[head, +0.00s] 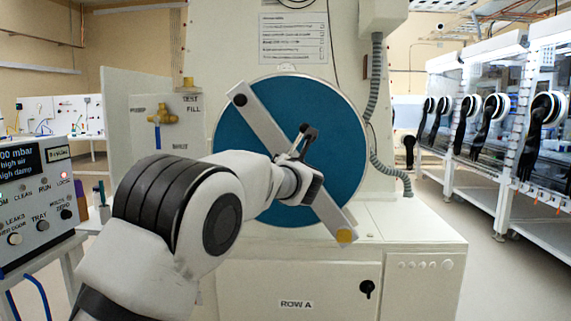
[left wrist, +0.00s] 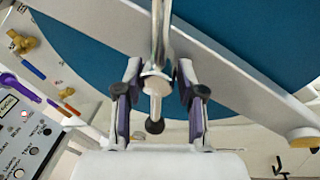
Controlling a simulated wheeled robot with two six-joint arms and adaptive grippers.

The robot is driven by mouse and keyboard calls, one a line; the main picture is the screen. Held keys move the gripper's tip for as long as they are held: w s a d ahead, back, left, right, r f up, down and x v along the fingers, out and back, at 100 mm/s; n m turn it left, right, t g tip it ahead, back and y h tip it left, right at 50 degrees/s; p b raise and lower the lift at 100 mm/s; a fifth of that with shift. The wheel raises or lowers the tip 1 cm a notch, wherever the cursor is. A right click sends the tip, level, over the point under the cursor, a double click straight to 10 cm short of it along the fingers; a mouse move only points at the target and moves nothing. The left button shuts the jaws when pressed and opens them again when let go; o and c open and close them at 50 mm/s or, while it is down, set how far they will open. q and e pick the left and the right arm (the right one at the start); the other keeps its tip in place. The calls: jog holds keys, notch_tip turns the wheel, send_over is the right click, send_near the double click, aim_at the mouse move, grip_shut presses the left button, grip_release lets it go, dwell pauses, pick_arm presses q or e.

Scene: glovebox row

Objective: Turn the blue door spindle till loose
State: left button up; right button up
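The blue round door (head: 335,115) stands closed on the cream chamber, with a grey diagonal bar (head: 262,118) across it. Its spindle (left wrist: 155,80) shows in the left wrist view as a chrome rod with a hub and a thin handle ending in a black ball. My left gripper (head: 303,152) is at the middle of the bar and mostly covers the spindle in the head view. In the left wrist view the left gripper's fingers (left wrist: 157,100) stand apart on either side of the handle, with gaps on both sides. My right gripper is not in view.
A control panel (head: 35,200) stands at the left. A brass valve (head: 158,118) is on the plate beside the door. A grey hose (head: 378,80) runs down at the right. Gloveboxes (head: 480,120) line the right side, with clear floor before them.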

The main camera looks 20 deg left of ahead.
pick_arm(q)
jog(key=shift+r, duration=0.15)
jog(key=shift+s+d, duration=0.15)
jog(key=shift+s, duration=0.05)
jog(key=v, duration=1.1)
jog(key=shift+s, duration=0.3)
jog(key=shift+d, duration=0.1)
